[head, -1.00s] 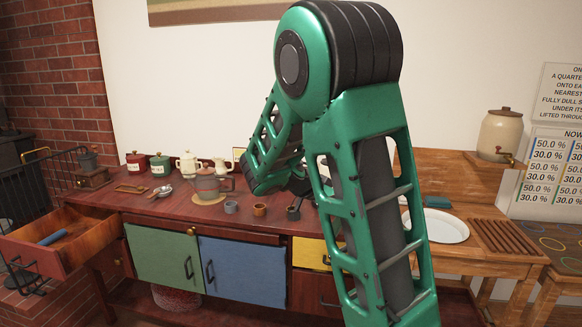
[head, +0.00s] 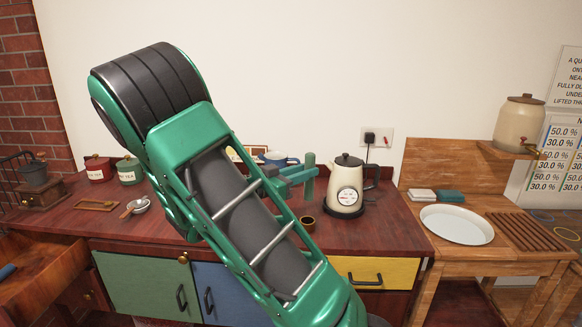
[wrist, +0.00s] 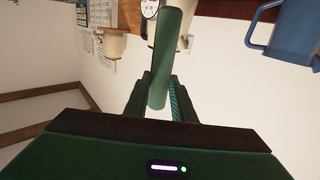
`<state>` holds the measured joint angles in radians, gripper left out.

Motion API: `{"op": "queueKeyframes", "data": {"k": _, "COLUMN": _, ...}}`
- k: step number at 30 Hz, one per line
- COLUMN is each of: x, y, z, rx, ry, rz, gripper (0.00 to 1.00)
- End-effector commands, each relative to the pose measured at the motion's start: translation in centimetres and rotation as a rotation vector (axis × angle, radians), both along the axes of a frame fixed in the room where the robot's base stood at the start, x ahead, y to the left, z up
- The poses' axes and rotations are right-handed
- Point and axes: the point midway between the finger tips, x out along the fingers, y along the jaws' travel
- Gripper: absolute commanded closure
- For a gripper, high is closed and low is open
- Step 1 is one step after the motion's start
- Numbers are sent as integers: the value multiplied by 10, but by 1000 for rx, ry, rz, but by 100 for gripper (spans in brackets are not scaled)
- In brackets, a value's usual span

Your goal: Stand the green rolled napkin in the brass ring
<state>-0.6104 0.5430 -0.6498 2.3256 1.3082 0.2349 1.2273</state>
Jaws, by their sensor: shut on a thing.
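The green rolled napkin (head: 308,188) stands roughly upright in my gripper (head: 298,174) in the head view. In the wrist view the napkin (wrist: 173,50) runs up between the two fingers of my gripper (wrist: 160,92), which are shut on it. The brass ring (head: 307,224) sits on the dark red counter, a little below the napkin's lower end in the head view. A gap shows between them. I cannot tell from this view whether the napkin is directly over the ring. The ring is not clear in the wrist view.
A cream kettle (head: 346,188) stands close right of the napkin. A blue pot (head: 279,158) is behind the gripper. My arm hides the middle of the counter (head: 385,228). A white plate (head: 457,224) lies on the wooden table at right.

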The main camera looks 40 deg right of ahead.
Motion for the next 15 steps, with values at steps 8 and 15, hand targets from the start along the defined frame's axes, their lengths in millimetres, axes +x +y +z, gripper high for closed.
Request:
{"op": "queueKeyframes", "data": {"k": 8, "x": -5, "y": -9, "z": -9, "rx": -7, "ry": 3, "rz": -15, "gripper": 99}}
{"op": "queueKeyframes", "data": {"k": 15, "x": -8, "y": -13, "z": -25, "rx": -7, "ry": 4, "rz": -22, "gripper": 99}}
